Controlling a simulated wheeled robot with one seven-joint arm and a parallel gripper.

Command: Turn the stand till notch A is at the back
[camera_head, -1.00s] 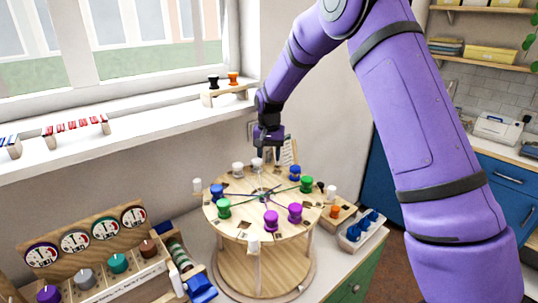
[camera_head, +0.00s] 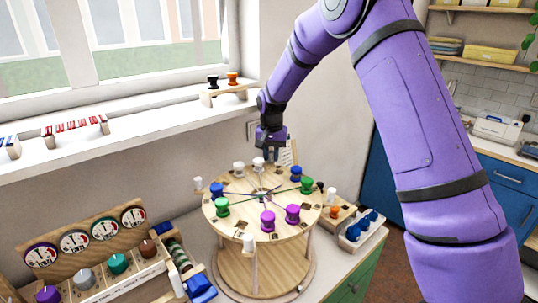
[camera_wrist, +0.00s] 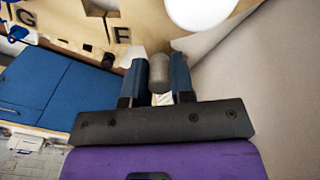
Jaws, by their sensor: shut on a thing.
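The round wooden stand (camera_head: 231,227) carries several coloured spools on its top and pale pegs around its rim. My gripper (camera_head: 272,157) is at the back of the stand, low at the rim. In the wrist view my gripper (camera_wrist: 159,66) is shut on a grey rim peg (camera_wrist: 159,80), one blue finger on each side. Letters F (camera_wrist: 122,35) and G (camera_wrist: 27,17) show beside dark notches near the held peg. Notch A cannot be made out in either view. A white spool (camera_wrist: 200,8) is close above the fingers in the wrist view.
A panel with dials (camera_head: 68,236) and knobs stands at the left. A small box with blue spools (camera_head: 352,233) is close to the stand's right. The wall and window sill (camera_head: 135,127) are behind. A rack with a black and an orange spool (camera_head: 227,90) stands on the sill.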

